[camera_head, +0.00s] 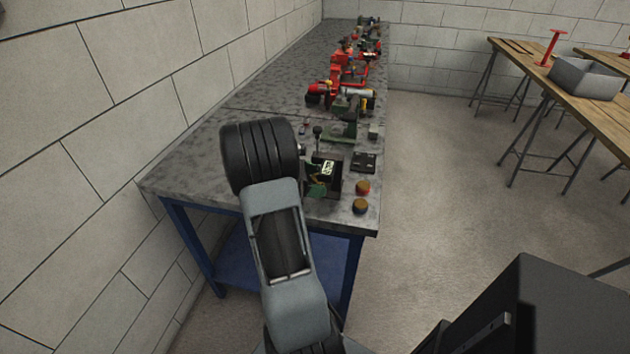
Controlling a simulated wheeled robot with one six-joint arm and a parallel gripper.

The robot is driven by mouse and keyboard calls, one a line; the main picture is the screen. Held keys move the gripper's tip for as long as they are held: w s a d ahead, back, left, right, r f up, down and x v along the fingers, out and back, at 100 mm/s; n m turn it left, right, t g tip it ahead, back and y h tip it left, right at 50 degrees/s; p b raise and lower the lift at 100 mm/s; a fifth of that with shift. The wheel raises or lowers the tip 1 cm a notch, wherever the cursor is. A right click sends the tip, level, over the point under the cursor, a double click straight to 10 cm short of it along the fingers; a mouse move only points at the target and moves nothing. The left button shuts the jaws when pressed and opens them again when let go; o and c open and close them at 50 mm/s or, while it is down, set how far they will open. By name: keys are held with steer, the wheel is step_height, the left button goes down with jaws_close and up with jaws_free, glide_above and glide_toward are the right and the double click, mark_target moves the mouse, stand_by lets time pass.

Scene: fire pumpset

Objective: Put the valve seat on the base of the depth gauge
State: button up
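My arm reaches up from the bottom over the near end of a long grey-topped bench (175,178). Its black ribbed joint hides part of the bench top, and my gripper's fingers do not show. Right of the arm stands a small dark device (328,172) with a pale face and green parts, partly covered by my arm. Behind it is a green piece (341,131) with a dark upright knob at its left. I cannot tell which of these is the depth gauge. I cannot pick out the valve seat for certain.
Red pump parts (345,75) crowd the far bench.

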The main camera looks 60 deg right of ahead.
steer(key=v, duration=1.2)
steer(key=shift+a+r, duration=0.15)
steer(key=shift+a, duration=0.1)
steer(key=s+a+m+t+y, duration=0.2)
steer(key=a+m+t+y, duration=0.2)
steer(key=a, duration=1.1)
steer(key=s+a+m+t+y, duration=0.2)
steer(key=a+m+t+y, duration=0.2)
steer(key=a+t, duration=0.5)
steer(key=a+y, duration=0.1)
steer(key=a, duration=0.5)
steer(key=shift+s+a, duration=0.4)
